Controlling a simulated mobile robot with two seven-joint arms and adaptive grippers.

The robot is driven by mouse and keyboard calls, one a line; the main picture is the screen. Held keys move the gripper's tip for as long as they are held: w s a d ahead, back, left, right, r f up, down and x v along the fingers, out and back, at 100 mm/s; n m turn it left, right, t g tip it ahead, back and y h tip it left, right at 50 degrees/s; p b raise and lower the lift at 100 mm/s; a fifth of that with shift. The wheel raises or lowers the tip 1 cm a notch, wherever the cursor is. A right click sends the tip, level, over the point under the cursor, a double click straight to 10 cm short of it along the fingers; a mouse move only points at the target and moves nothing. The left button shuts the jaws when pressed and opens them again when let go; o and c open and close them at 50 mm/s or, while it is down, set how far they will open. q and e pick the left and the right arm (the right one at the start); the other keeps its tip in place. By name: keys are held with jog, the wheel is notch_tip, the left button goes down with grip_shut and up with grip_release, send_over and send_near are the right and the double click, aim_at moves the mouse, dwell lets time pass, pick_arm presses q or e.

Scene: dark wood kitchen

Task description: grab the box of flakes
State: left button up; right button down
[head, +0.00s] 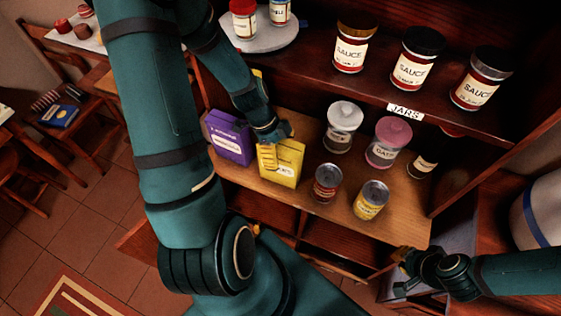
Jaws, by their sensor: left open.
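A yellow box (287,170) with a small white label stands on the wooden lower shelf; the label is too small to read for certain, but it looks like the box of flakes. A purple box (229,138) stands just left of it, its label also unreadable. My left gripper (270,150) is open at the top of the yellow box, its fingers at the near face; I cannot tell whether they touch it. Part of the box is hidden behind the gripper. My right gripper (402,262) is at the lower right, away from the boxes; its fingers are small and partly hidden.
Two cans (327,183) (371,200) stand right of the yellow box. Lidded jars (341,127) (388,142) and a dark-lidded jar (422,164) stand behind them. The upper shelf holds sauce jars (417,58) and a round turntable (262,38) with small jars.

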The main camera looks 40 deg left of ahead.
pick_arm(q)
jog(key=c, duration=1.3)
jog(key=shift+c, duration=0.2)
jog(key=shift+r, duration=0.1)
